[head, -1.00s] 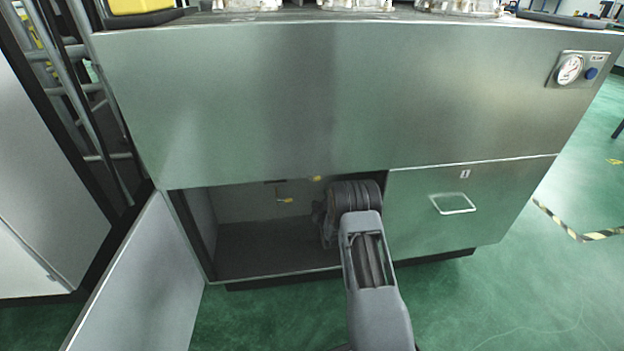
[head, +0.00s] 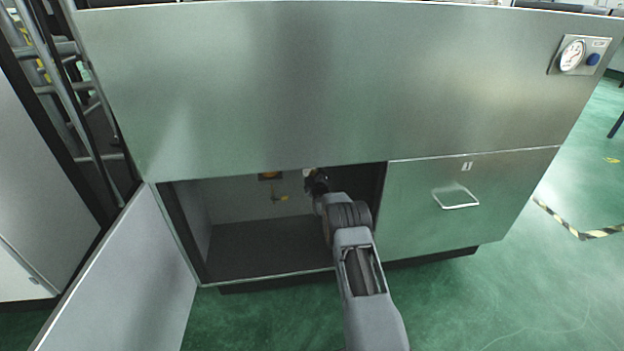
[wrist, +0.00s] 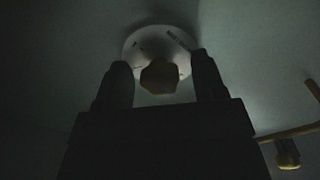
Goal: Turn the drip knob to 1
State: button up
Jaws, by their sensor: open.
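The drip knob (wrist: 160,77) is a yellow-brown faceted knob on a round white dial (wrist: 143,43) with dark marks. In the wrist view it shows between the two fingertips of my gripper (wrist: 160,64), with a gap on each side. The fingers are open and hold nothing. Whether the tips reach the knob's depth I cannot tell. The dial's numbers are too dim to read. In the head view my gripper (head: 316,181) is inside the open cabinet, near its top edge, and mostly hides the knob there.
A yellow tap (head: 280,198) is on the cabinet's back wall, left of my gripper; in the wrist view it shows at lower right (wrist: 288,155). An orange fitting (head: 270,176) is above it. The open door (head: 130,275) stands left. A closed drawer (head: 470,200) is right.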

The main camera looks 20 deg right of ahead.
jog(key=shift+w, duration=0.15)
jog(key=c, duration=0.9)
jog(key=shift+a, duration=0.2)
